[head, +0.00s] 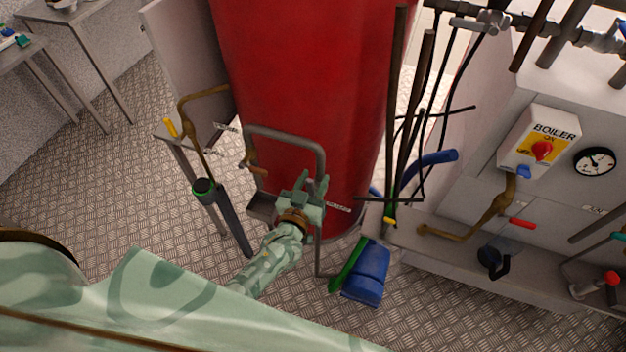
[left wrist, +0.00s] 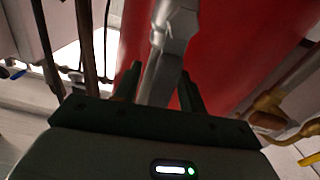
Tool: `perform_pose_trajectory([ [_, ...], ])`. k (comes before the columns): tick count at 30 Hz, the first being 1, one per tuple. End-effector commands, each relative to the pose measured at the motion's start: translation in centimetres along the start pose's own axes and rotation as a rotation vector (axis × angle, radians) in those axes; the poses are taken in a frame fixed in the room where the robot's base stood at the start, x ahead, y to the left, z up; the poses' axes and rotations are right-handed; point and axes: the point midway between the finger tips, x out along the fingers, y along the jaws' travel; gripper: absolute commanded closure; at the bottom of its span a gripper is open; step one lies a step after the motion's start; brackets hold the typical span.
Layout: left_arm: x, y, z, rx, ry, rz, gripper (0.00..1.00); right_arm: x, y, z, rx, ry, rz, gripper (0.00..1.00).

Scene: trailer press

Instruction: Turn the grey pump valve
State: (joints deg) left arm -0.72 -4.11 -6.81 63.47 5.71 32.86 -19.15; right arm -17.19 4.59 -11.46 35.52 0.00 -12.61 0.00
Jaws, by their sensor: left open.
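My left gripper (head: 316,184) is open in front of the large red tank (head: 305,75), beside the right upright of a bent grey pipe (head: 283,134). In the left wrist view, my left gripper (left wrist: 162,88) has its two fingers apart, with a grey pipe or lever (left wrist: 172,40) running up between and beyond them. It widens towards the top. I cannot tell whether this grey piece is the pump valve, nor whether the fingers touch it. Another grey fitting (head: 490,22) sits on the pipe at the upper right. My right gripper is not in view.
A brass pipe with a yellow handle (head: 171,128) stands left of the tank. A blue dustpan (head: 366,272) and upright rods (head: 394,110) are to the right. The boiler box (head: 540,140) and brass pipe (head: 490,215) are farther right. Open metal floor (head: 95,185) lies left.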

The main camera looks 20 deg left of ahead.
Motion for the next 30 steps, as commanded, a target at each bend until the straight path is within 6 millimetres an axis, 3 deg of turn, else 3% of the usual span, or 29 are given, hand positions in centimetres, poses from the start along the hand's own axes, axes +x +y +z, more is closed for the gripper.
perform_pose_trajectory([
  [7,-0.1,0.0,-0.1,-0.001,0.003,-0.001,0.59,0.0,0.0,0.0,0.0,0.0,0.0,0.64],
  [11,-1.4,-0.1,-0.1,-0.001,0.002,-0.001,0.59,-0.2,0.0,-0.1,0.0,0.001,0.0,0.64],
  [24,-12.6,0.0,0.1,0.0,-0.001,0.0,0.59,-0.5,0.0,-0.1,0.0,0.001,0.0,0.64],
  [30,-15.6,0.0,0.0,-0.001,0.001,-0.001,0.59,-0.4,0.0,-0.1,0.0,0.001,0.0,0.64],
])
